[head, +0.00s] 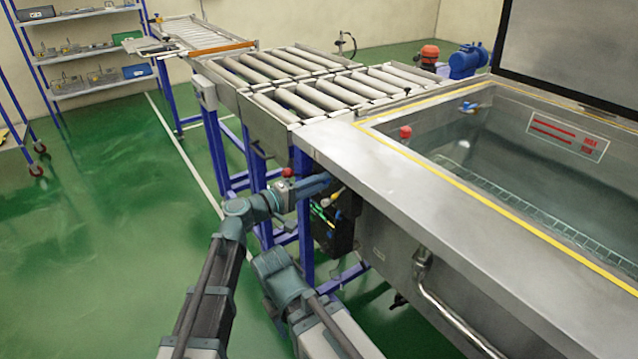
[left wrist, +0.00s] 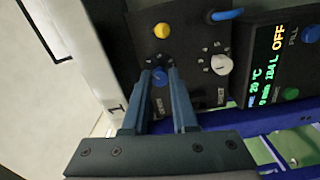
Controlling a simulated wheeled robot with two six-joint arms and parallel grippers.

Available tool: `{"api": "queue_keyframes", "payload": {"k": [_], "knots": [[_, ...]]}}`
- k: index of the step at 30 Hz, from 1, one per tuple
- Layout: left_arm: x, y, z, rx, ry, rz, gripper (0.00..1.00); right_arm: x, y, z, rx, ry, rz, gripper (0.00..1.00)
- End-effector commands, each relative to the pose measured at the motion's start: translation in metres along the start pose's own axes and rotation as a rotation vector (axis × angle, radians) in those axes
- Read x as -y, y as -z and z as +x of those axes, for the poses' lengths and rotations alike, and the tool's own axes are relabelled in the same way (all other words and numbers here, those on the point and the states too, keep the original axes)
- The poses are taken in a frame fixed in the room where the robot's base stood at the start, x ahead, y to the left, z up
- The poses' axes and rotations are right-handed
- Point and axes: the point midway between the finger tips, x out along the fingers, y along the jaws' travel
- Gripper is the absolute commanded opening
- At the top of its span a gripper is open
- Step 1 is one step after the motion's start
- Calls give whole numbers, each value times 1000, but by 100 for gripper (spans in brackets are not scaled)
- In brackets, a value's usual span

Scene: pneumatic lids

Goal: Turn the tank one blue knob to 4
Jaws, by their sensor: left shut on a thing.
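The blue knob (left wrist: 160,76) sits on a black control panel (left wrist: 190,50) beside a "1" label (left wrist: 116,107) in the left wrist view. My left gripper (left wrist: 161,72) is shut on this knob, one finger on each side. Numbers around the knob are partly hidden by the fingers, so its setting cannot be read. In the head view my left gripper (head: 325,184) reaches under the steel tank's edge (head: 400,185), and the knob is hidden there. My right gripper is out of view.
Near the knob are a yellow button (left wrist: 162,30), a white knob (left wrist: 221,65) and a display (left wrist: 268,75) reading OFF. The water tank's steel rim overhangs the panel. A roller conveyor (head: 300,85) stands behind. Green floor (head: 90,230) at the left is clear.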

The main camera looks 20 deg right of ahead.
Motion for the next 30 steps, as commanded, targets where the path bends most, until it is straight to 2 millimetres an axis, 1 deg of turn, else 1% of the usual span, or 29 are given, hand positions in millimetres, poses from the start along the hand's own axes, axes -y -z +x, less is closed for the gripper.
{"api": "queue_keyframes", "payload": {"k": [6,19,20,21,24,30], "knots": [[0,0,0,-1,1,-35,0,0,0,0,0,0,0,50],[0,0,0,-1,2,-40,0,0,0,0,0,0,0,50],[0,0,0,-1,2,-40,32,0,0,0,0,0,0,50],[0,0,0,-1,1,-40,39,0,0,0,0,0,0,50],[0,0,0,-1,1,-40,56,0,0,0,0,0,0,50],[0,0,0,-1,1,-40,56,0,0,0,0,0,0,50]]}}
